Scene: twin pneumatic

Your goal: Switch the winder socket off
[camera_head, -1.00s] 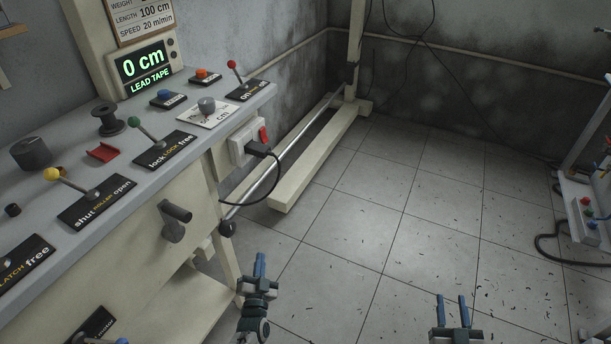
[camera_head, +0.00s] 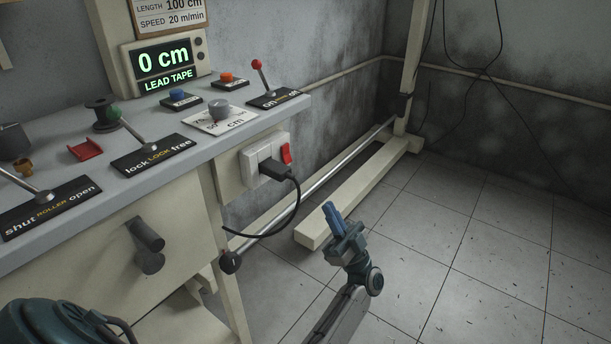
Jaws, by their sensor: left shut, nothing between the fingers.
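A red rocker switch (camera_head: 286,154) is on the socket's right side. My left gripper (camera_head: 330,211) is shut and empty, its blue fingers pointing up. In the picture it is below and right of the socket, clearly apart from the switch. My right gripper is out of view.
The bench top (camera_head: 202,143) carries levers, knobs and a display (camera_head: 163,65) reading 0 cm. A black crank handle (camera_head: 146,236) sticks out from the bench front. A cream floor beam (camera_head: 345,200) and a metal rod lie behind my gripper. The tiled floor at right is clear.

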